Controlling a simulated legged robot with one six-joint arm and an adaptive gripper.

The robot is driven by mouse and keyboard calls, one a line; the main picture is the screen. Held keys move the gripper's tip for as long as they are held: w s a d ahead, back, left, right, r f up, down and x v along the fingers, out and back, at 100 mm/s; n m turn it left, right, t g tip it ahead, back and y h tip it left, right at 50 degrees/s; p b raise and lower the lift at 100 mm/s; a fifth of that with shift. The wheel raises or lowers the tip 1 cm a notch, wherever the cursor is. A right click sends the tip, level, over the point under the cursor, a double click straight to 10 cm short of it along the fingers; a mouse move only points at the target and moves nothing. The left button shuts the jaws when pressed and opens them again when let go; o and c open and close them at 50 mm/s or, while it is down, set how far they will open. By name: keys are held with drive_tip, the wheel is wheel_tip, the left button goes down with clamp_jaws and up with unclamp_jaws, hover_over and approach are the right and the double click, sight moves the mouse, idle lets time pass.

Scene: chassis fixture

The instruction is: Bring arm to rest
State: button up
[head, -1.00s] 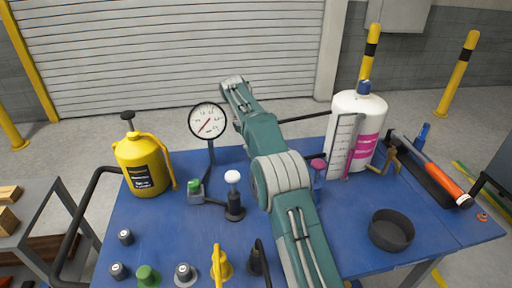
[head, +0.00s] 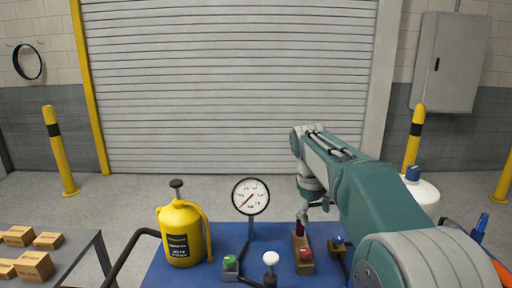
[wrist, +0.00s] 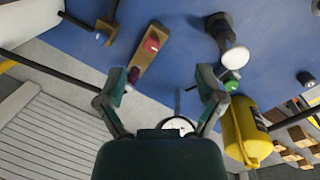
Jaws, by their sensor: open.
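My teal arm reaches forward over the right side of the blue table (head: 205,272) in the head view. My gripper (head: 316,205) hangs from its far end, pointing down above the table's back part. In the wrist view my gripper (wrist: 160,84) has its two fingers spread wide and holds nothing. A purple knob (wrist: 133,75) appears just inside the left finger; I cannot tell whether they touch. A red knob (wrist: 152,44) is on the same wooden block, also visible in the head view (head: 305,254).
A round gauge (head: 250,196) stands left of my gripper, with a yellow canister (head: 183,234) further left. A white-topped knob (head: 271,258) and a green button (head: 230,262) are in front. A white bottle (head: 424,193) is partly behind my arm. A shutter closes the back.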

drive_tip(key=s+f+m+t+y, duration=0.1)
drive_tip(key=s+f+m+t, duration=0.1)
drive_tip(key=s, duration=1.2)
drive_tip(key=s+f+m+t+y, duration=0.1)
drive_tip(key=s+f+m+t, duration=0.2)
drive_tip(key=s, duration=1.2)
drive_tip(key=shift+d+m, duration=0.35)
drive_tip(key=shift+m, duration=0.55)
